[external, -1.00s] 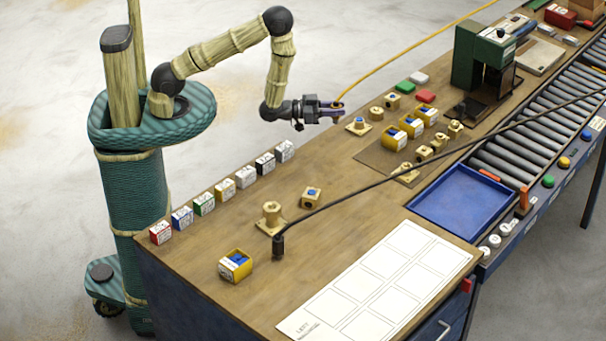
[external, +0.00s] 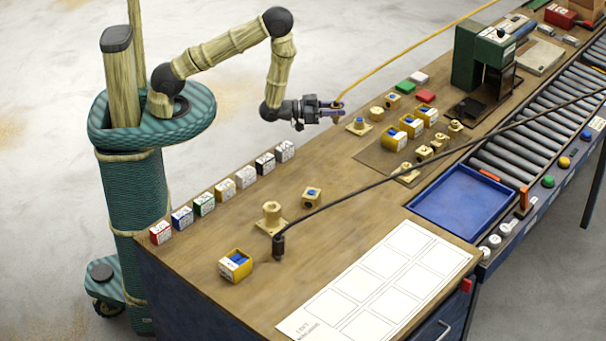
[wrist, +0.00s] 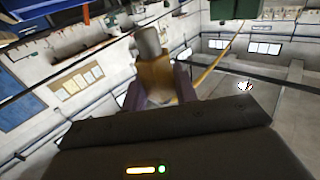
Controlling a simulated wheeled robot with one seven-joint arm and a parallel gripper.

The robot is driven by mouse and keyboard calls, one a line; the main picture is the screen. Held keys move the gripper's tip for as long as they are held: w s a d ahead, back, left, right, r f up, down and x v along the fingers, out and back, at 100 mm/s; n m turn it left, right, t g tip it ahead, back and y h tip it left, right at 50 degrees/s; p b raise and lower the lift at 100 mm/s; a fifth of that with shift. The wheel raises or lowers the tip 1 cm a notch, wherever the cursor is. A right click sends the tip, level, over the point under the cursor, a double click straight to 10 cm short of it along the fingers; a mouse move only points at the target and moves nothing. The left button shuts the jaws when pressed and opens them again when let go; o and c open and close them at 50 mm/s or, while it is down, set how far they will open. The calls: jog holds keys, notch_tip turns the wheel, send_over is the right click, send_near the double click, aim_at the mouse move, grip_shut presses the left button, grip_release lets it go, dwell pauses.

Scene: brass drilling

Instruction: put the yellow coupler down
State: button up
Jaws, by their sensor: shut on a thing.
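My gripper (external: 333,110) is held out level above the back edge of the workbench (external: 345,190), with its jaws shut on the yellow coupler (external: 339,103). In the wrist view the coupler (wrist: 156,80) sits between the two purple fingers, an orange-yellow body with a grey cylindrical end. A yellow hose (external: 400,62) runs from the coupler up to the upper right. The coupler looks clear of the bench top; its exact height is hard to tell.
A brass fitting on a square flange (external: 358,127) stands near my gripper, with more brass fittings to its right. A black cable (external: 370,182) crosses above the bench. Small labelled boxes (external: 245,177) line the back edge. A blue tray (external: 462,200) lies at right. Bare wood shows mid-bench.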

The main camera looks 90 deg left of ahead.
dwell(0.7)
jog(key=d+r+m+g+h+b, duration=0.1)
jog(key=d+r+m+g+h, duration=0.25)
jog(key=d+m+h, duration=0.4)
jog(key=d+r+m+g+h+b, duration=0.2)
jog(key=d+m+g+h, duration=0.25)
jog(key=d+h, duration=0.45)
jog(key=s+d+f+m+g+b, duration=0.1)
jog(key=s+d+m+g, duration=0.1)
jog(key=s+m+g, duration=0.3)
jog(key=s+d+f+m+g+b, duration=0.1)
jog(key=s+m+g, duration=0.5)
jog(key=g, duration=0.8)
jog(key=shift+d+m+y+b, duration=0.45)
jog(key=shift+d+m+b, duration=0.05)
jog(key=shift+d, duration=0.65)
jog(key=shift+f+b, duration=2.7)
jog(key=shift+f, duration=0.7)
jog(key=shift+f, duration=0.55)
